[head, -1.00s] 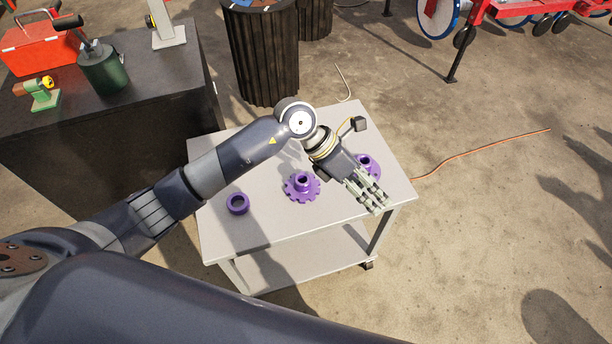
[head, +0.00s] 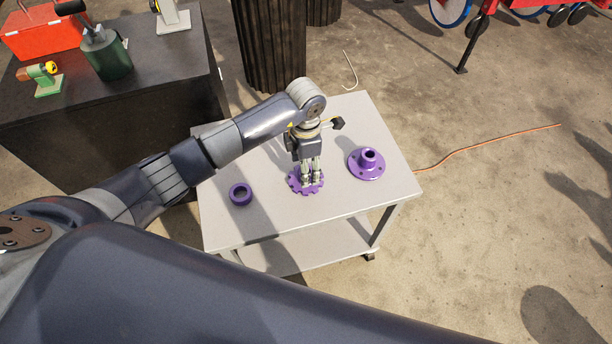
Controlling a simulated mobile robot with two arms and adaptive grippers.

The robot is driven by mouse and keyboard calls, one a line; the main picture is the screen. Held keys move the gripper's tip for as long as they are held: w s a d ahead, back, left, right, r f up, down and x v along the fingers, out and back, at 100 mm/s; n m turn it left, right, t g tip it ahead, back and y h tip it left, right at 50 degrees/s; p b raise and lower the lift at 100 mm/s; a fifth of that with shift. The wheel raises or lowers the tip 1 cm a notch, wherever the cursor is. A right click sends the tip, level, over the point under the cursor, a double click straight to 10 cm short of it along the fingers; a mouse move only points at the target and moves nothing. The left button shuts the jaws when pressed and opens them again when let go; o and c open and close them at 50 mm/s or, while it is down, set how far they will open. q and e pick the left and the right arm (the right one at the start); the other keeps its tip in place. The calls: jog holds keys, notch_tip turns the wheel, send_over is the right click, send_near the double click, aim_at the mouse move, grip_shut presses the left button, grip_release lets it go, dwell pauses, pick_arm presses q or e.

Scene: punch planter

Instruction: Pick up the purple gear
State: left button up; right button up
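The purple gear (head: 294,184) lies flat on the light grey cart top (head: 255,222), near its middle, with its toothed rim showing. My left gripper (head: 308,180) points down directly over the gear, its fingertips at the gear's raised hub. The fingers hide most of the hub, so I cannot tell whether they touch it or have closed on it. My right gripper is out of view.
A purple ring (head: 240,194) lies left of the gear, and a purple flanged hub (head: 367,164) stands to its right. A dark workbench (head: 105,130) with tools is at the left. The cart's front edge is clear.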

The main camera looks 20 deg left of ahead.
pick_arm(q)
notch_tip(320, 180, down, 4)
jog(key=shift+w+r, duration=0.1)
jog(key=shift+r, duration=0.15)
grip_shut()
jog(key=shift+r, duration=0.1)
jog(key=shift+w, duration=0.1)
